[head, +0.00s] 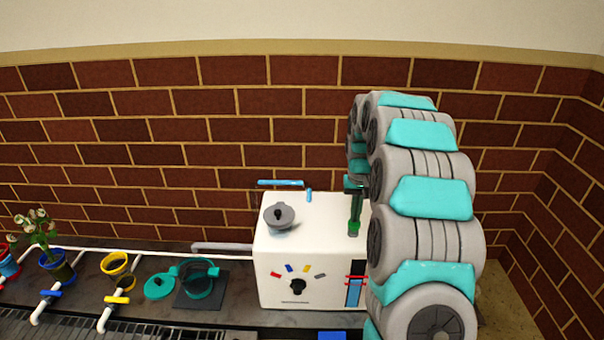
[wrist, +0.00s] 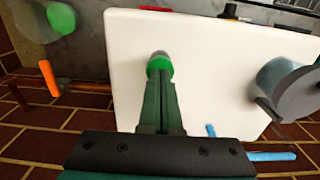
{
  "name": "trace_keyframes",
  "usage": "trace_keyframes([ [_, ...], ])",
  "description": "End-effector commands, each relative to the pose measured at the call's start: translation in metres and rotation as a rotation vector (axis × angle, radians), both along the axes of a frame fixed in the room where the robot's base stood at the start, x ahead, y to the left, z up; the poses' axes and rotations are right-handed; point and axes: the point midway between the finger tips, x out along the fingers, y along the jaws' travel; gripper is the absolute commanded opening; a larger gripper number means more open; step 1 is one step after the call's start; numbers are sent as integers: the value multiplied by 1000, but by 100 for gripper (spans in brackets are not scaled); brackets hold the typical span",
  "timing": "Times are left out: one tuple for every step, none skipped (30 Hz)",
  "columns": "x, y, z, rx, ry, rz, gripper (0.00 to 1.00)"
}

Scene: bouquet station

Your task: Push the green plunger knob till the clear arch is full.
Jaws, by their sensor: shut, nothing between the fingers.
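The green plunger knob (head: 353,229) stands on the top of a white box, toward its right side. It also shows in the wrist view (wrist: 159,66), at the tips of my fingers. My gripper (head: 355,215) is shut and empty, pointing down, with its fingertips at the top of the knob, seemingly touching it. The clear arch is hard to make out. At the box's back edge I see a light-blue horizontal piece (head: 280,183) and a short separate blue upright piece (head: 309,195). I cannot tell how full the arch is.
The white box (head: 275,255) has a black dial (head: 298,286) with coloured marks, a blue gauge window (head: 354,291) with red marks, and a grey lidded pot (head: 279,215) on top. A teal pot (head: 199,280), yellow pot (head: 118,268) and pipes stand left. Brick wall is behind.

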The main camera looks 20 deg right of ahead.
Motion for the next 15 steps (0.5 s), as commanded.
trace_keyframes([
  [0, 0, 4, 0, 1, 0, 0],
  [0, 0, 6, 0, 1, 0, 0],
  [0, 0, 9, 0, 1, 0, 0],
  [0, 0, 11, 1, 2, 0, 0],
  [-1, 0, 13, 1, 2, 0, 0],
  [-1, 0, 16, 1, 2, 0, 0],
  [-1, 0, 18, 0, 1, 0, 0],
  [0, 0, 20, 0, 1, 0, 0],
  [0, 0, 23, 0, 0, 1, 0],
  [0, 0, 26, 0, 0, 1, 0],
  [0, 0, 28, 0, 0, 1, 0],
  [0, 0, 31, 0, 0, 1, 0],
  [0, 0, 33, 0, -1, 1, 0],
  [0, 0, 35, 0, -1, 1, 0],
  [0, 0, 38, 0, -1, 1, 0],
])
